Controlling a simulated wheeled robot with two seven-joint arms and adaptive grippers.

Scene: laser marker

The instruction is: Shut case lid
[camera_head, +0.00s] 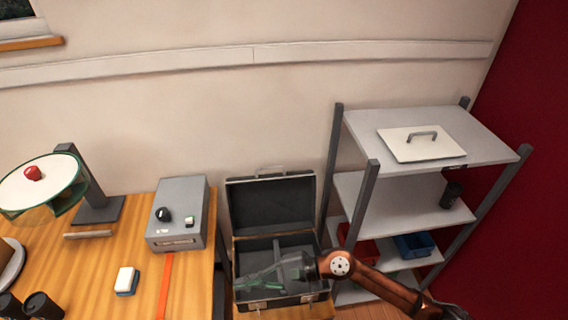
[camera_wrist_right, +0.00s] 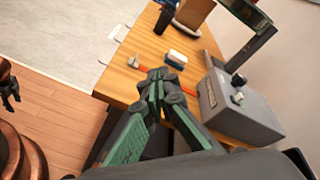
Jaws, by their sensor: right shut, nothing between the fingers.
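The case (camera_head: 325,243) is black with silvery edges and stands open. Its lid (camera_head: 270,205) is raised at the back, leaning near the wall, with a handle on its top edge. The case's inside shows grey dividers. My right gripper (camera_head: 243,283) reaches in from the right, over the front part of the open case, and hides some of its inside. Whether it touches the case cannot be told. Its green-padded fingers are shut and empty, as the right wrist view (camera_wrist_right: 158,76) shows.
Left of the case is a wooden table (camera_head: 90,270) with a grey control box (camera_head: 180,205), a red strip (camera_head: 165,285) and a small white-and-blue block (camera_head: 126,279). A grey shelf rack (camera_head: 405,195) stands close on the right. The wall (camera_head: 200,120) is behind.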

